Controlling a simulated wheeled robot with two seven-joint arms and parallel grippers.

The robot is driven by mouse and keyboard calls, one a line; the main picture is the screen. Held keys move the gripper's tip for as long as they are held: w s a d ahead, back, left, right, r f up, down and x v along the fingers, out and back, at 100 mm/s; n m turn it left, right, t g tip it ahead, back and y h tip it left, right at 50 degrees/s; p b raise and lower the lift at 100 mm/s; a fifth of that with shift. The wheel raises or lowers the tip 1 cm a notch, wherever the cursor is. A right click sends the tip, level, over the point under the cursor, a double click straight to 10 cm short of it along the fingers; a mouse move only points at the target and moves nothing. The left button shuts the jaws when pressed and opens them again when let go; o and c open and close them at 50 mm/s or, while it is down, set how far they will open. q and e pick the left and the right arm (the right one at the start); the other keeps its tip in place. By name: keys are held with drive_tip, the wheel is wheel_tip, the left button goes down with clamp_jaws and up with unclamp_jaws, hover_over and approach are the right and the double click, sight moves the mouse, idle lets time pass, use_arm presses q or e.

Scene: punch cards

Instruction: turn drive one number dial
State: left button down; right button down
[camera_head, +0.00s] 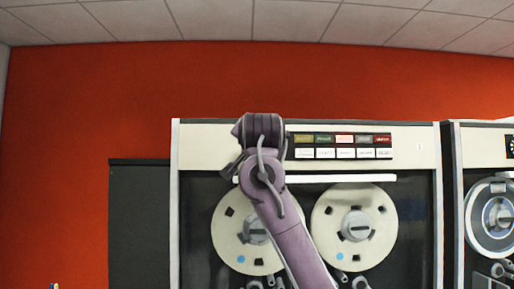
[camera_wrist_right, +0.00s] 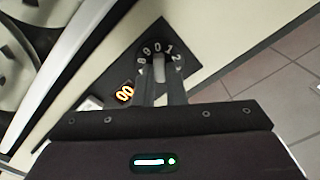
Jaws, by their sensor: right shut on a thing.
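The number dial (camera_wrist_right: 157,47) is a dark disc with white digits on a black plate in the right wrist view. The digits 8, 9, 0, 1 and 2 show along its upper edge, with 0 near the top. My right gripper (camera_wrist_right: 159,76) is shut on the dial's pale central knob, one finger on each side. The fingers hide the lower part of the dial. In the head view my purple right arm rises in front of the tape drive (camera_head: 410,150); the dial cannot be made out there. My left gripper is in neither view.
The tape drive carries two pale reels (camera_head: 354,226) and a row of coloured buttons (camera_head: 343,139). A second drive (camera_head: 480,140) stands to its right. A small orange display (camera_wrist_right: 124,93) glows beside the dial. Tiled floor (camera_wrist_right: 285,85) is clear at the right.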

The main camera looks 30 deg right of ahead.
drive_tip(key=shift+w+a+f+n, duration=0.1)
drive_tip(key=shift+n, duration=1.65)
drive_tip(key=shift+w+a+f+n, duration=0.1)
drive_tip(key=shift+n, duration=1.65)
drive_tip(key=c, duration=1.5)
unclamp_jaws()
drive_tip(key=shift+r, duration=0.1)
drive_tip(key=shift+s+r, duration=0.1)
drive_tip(key=b+v, duration=0.4)
drive_tip(key=v, duration=0.3)
drive_tip(key=shift+s+a, duration=0.15)
drive_tip(key=shift+s, duration=0.2)
